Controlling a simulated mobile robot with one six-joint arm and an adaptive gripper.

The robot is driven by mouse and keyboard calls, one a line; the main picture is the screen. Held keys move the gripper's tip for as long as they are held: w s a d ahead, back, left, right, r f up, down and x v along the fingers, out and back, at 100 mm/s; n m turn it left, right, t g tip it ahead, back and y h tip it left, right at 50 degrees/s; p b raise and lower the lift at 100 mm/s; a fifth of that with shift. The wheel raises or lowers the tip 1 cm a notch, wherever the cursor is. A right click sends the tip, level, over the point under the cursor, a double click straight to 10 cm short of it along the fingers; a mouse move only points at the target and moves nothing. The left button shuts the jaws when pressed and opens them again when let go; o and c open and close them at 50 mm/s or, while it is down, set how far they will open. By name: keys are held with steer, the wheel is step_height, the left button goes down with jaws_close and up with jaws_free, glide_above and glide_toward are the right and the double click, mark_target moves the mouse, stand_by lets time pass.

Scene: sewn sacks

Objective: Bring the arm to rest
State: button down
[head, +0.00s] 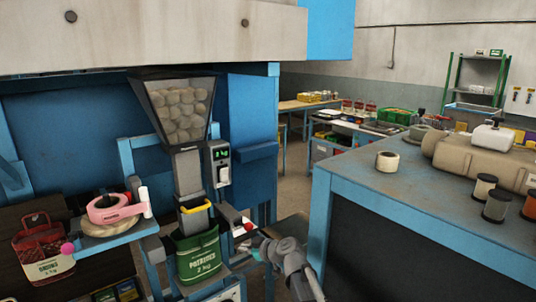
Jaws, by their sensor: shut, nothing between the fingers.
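My arm (290,262) shows low in the middle of the head view, as grey joints to the right of the filling machine. My gripper (252,249) is at its left end, shut and empty, close to the right side of a green potato sack (199,256). I cannot tell whether it touches anything there. The green sack stands upright under the spout of a hopper (180,112) full of potatoes, with a yellow band (197,208) at its mouth.
A blue workbench (365,205) with a tape roll (387,161), thread spools (484,187) and a large beige machine (490,160) stands right of my arm. A pink tape tool (115,208) and a red onion sack (43,249) are at left. A red button (248,227) is just above the gripper.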

steer(key=s+d+f+m+g+h, duration=0.4)
steer(key=s+d+f+m+h, duration=0.1)
steer(key=s+d, duration=0.5)
steer(key=s+d+f+m+g+h, duration=0.3)
steer(key=s+d+f+m+h, duration=0.3)
steer(key=d, duration=0.8)
steer(key=s+m, duration=0.2)
steer(key=s, duration=0.2)
steer(key=shift+d+f+g, duration=0.2)
steer(key=shift+f+g, duration=0.1)
steer(key=shift+g, duration=0.1)
